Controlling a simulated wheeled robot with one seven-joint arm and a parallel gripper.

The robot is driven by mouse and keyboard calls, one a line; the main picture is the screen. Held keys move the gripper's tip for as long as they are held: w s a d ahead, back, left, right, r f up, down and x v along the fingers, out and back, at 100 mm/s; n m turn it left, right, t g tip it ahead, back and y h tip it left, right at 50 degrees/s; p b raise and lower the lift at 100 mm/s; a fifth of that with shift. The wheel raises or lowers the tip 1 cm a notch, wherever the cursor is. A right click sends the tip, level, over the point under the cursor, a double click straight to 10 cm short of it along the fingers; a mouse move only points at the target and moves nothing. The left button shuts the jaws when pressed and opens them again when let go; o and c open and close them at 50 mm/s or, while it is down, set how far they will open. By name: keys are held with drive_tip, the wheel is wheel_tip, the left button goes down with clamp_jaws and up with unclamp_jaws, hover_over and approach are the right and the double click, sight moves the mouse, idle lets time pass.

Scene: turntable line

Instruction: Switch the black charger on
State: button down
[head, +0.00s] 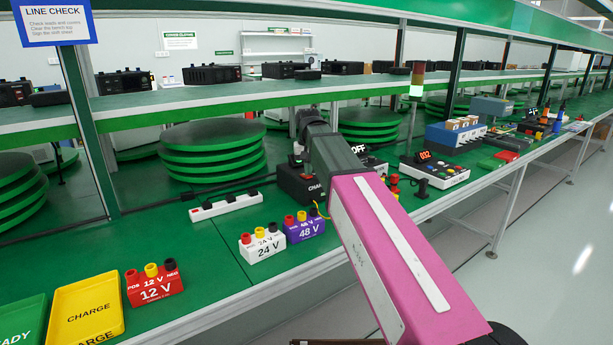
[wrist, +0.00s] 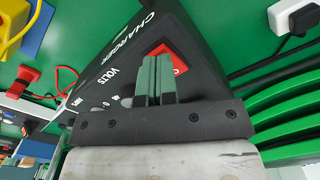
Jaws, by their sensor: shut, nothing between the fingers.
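The black charger (wrist: 125,60) fills the middle of the wrist view, with "CHARGER" and "VOLTS" printed on it. Its red switch (wrist: 181,66) is on this face, partly hidden behind my gripper's fingers. In the head view the charger (head: 291,183) stands on the green bench, largely covered by my arm. A dark display reading "OFF" (head: 358,149) shows just behind my arm. My gripper (wrist: 155,62) is shut and empty, with its green fingertips right over the switch. I cannot tell whether they touch it. The switch's tilt is not clear.
A 48 V purple block (head: 304,230), a 24 V white block (head: 263,244) and a 12 V red block (head: 153,284) stand along the front edge. A white power strip (head: 226,206) lies left of the charger. Stacked green discs (head: 210,165) stand behind.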

drive_tip(key=shift+f, duration=0.4)
drive_tip(key=shift+r, duration=3.5)
